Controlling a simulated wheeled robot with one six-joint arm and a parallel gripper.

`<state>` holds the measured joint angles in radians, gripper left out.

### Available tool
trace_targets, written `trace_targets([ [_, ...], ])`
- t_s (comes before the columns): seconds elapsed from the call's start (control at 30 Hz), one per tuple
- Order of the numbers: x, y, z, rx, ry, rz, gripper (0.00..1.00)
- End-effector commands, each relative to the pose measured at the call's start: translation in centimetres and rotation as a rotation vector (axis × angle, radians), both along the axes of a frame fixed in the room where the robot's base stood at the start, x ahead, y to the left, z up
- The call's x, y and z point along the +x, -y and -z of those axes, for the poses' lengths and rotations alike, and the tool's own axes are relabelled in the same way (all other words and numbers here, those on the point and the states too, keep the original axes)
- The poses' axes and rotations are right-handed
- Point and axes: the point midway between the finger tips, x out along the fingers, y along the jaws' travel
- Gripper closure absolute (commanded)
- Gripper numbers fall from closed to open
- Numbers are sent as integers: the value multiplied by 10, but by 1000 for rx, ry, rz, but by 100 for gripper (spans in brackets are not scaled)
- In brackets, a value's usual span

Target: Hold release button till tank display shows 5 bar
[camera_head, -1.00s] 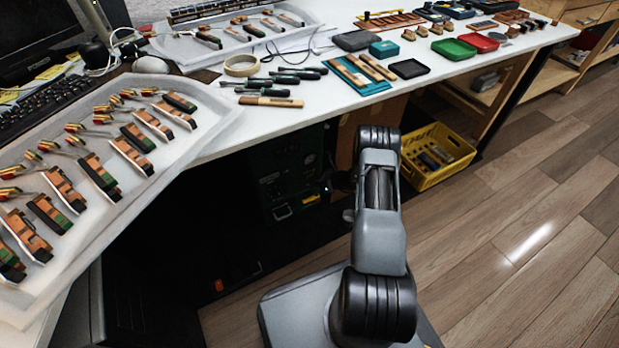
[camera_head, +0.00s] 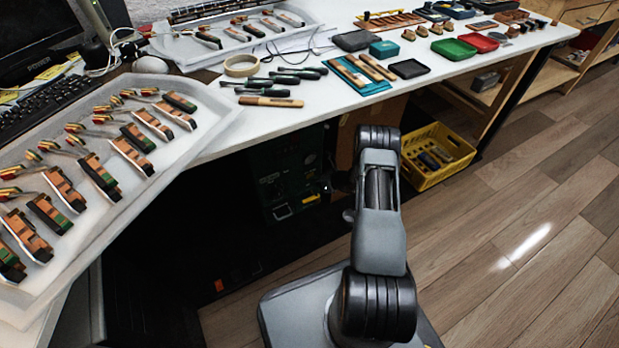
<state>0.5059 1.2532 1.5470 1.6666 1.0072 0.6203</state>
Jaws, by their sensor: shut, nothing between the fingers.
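A dark green machine (camera_head: 288,172) stands in shadow under the workbench, left of my arm. It has small light and yellow markings on its front. It may be the unit with the tank, but I cannot make out a release button or read a display on it. My arm rises from my grey base and bends away toward the space under the bench. My gripper is not visible; the arm's own links hide its far end.
The white workbench (camera_head: 225,145) carries trays of piano action parts, several tools and small coloured trays. A yellow crate (camera_head: 425,180) sits on the floor right of my arm. A black cabinet (camera_head: 150,300) stands at lower left. Open wooden floor (camera_head: 520,240) lies to the right.

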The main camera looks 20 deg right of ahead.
Motion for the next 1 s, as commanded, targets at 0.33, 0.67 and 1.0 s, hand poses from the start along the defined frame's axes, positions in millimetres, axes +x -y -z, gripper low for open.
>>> trace_targets([
  [0.33,-11,2,-1,1,0,2,100],
  [0.67,-17,2,0,1,0,2,100],
  [1.0,-32,4,-1,1,-3,3,100],
])
